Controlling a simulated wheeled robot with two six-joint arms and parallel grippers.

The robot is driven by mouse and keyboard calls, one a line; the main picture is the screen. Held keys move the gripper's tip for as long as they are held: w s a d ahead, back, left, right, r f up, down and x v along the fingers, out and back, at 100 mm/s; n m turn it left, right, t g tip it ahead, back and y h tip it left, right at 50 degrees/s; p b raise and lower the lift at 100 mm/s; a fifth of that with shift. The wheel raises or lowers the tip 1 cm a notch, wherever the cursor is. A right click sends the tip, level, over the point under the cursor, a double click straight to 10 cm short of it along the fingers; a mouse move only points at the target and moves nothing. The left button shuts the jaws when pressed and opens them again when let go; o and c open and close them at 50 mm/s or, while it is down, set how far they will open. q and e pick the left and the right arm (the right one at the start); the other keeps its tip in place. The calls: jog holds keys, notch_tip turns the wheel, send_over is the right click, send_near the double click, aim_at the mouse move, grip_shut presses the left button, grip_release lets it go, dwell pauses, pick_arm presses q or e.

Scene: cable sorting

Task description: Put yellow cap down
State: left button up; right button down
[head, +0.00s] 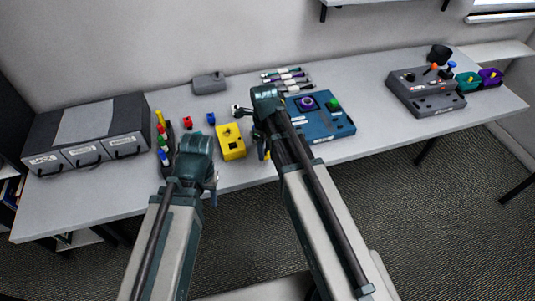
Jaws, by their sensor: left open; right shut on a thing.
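A small yellow piece, probably the yellow cap (267,154), shows at the tip of my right gripper (262,151). My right gripper is shut on it, just right of the yellow box, near the table's front edge. My own arm hides most of the cap, and I cannot tell whether it touches the table. My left gripper (213,195) is open over the table's front edge, below the yellow box; its fingers are partly hidden by its wrist.
A yellow box (232,153) with a dark hole stands between my arms. A red piece (187,122) and a blue piece (211,118) stand behind it. A dark rack (170,137) with coloured pieces is left. A blue box (325,126) is right. Clear table (365,125) lies beyond.

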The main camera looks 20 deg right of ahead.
aim_at(268, 152)
jog(key=shift+w+d, duration=0.15)
jog(key=f+b, duration=0.4)
jog(key=shift+w+d, duration=0.2)
jog(key=shift+d, duration=0.2)
jog(key=shift+r, duration=0.15)
jog(key=shift+c, duration=1.8)
grip_release()
